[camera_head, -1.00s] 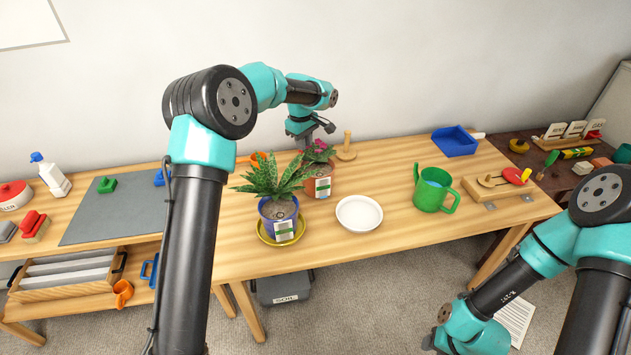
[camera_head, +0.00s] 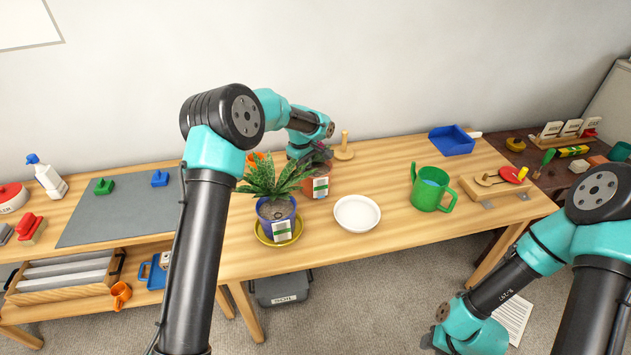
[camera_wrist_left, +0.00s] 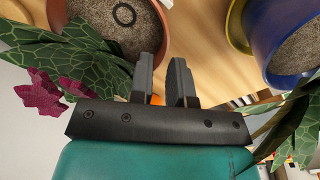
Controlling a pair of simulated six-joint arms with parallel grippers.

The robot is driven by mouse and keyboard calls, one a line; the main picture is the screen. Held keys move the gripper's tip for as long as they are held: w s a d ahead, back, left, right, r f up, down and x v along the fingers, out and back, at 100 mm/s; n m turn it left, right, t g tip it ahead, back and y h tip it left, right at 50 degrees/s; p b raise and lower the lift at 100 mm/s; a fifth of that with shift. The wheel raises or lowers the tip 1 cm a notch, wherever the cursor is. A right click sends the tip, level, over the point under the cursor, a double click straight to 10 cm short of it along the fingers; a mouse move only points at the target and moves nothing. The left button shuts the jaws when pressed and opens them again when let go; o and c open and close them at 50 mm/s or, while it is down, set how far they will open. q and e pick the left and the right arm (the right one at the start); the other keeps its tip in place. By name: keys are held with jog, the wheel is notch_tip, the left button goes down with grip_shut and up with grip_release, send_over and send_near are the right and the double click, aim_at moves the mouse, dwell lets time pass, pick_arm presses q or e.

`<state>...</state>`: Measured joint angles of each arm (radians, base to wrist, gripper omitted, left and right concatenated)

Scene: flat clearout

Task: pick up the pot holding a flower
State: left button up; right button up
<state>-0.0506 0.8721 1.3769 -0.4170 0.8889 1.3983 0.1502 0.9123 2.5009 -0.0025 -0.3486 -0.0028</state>
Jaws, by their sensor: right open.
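The terracotta pot (camera_head: 317,188) with a magenta flower stands on the table, right of and behind the blue pot (camera_head: 268,228). In the left wrist view the terracotta pot's rim (camera_wrist_left: 160,22) is at top left, with its soil and a dark ring inside; the magenta flower (camera_wrist_left: 45,95) is at left. My left gripper's fingers (camera_wrist_left: 165,70) are a little apart with nothing between them, beside the terracotta pot and apart from it.
The blue pot with a leafy plant sits on a yellow saucer (camera_head: 262,239) close by. A white dish (camera_head: 357,213), a green watering can (camera_head: 431,190) and a wooden peg stand (camera_head: 344,150) are near. A blue dustpan (camera_head: 451,141) lies further right.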

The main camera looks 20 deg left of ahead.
aim_at(306, 186)
pick_arm(q)
jog(key=shift+w+f, duration=0.1)
jog(key=shift+f, duration=1.15)
jog(key=shift+f, duration=0.1)
jog(key=shift+w+d+f, duration=0.1)
jog(key=shift+f, duration=1.15)
jog(key=shift+w+d+f, duration=0.1)
jog(key=shift+f, duration=1.15)
jog(key=shift+c, duration=0.3)
grip_shut()
jog(key=shift+r, duration=0.1)
